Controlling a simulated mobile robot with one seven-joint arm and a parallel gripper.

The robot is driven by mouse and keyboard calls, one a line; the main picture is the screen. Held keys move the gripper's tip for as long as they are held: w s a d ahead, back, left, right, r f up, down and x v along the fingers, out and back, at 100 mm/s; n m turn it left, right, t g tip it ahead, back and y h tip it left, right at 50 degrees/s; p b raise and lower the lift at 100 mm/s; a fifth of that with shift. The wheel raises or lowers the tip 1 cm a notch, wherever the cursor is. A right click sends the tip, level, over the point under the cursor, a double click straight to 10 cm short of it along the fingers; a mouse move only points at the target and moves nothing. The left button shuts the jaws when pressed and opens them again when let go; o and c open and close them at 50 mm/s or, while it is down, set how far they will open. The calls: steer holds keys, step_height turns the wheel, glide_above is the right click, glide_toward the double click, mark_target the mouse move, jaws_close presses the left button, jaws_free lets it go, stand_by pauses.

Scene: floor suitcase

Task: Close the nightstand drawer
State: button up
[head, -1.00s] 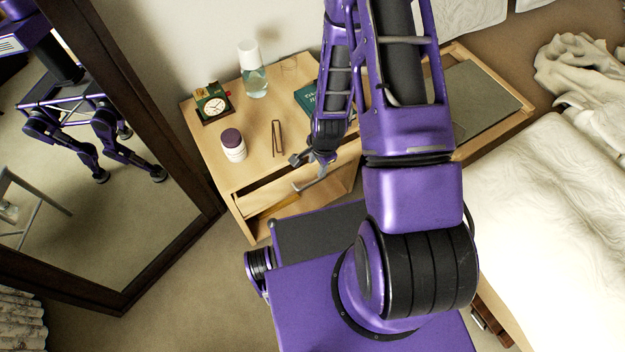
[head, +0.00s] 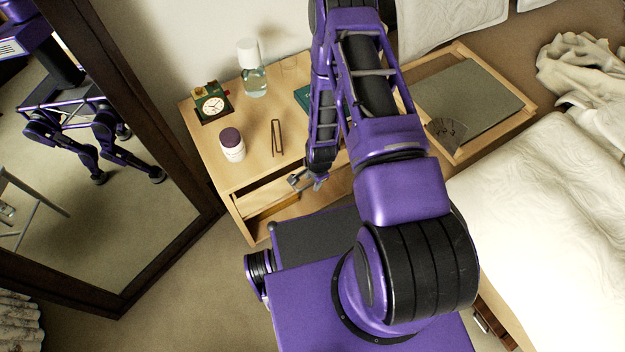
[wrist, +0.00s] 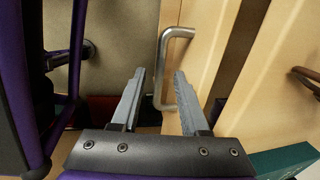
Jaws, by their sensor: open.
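The light wooden nightstand (head: 255,125) stands against the wall, with its drawer (head: 276,206) partly open at the front. My gripper (head: 307,184) is low in front of the nightstand, beside the drawer front. In the wrist view my gripper (wrist: 160,73) is open, its two grey fingers apart and empty. The bent metal drawer handle (wrist: 165,60) appears between and just beyond the fingertips, fixed to a pale wooden panel (wrist: 197,65). I cannot tell whether the fingers touch it. My arm hides the right part of the nightstand.
A clock (head: 212,105), a lidded jar (head: 232,148), a bottle (head: 253,75), a brown frame-like object (head: 277,138) and a green book (head: 303,96) stand or lie on top. A dark-framed mirror (head: 150,125) is at left, a bed (head: 550,210) at right.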

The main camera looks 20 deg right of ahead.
jaws_close()
stand_by(1.4)
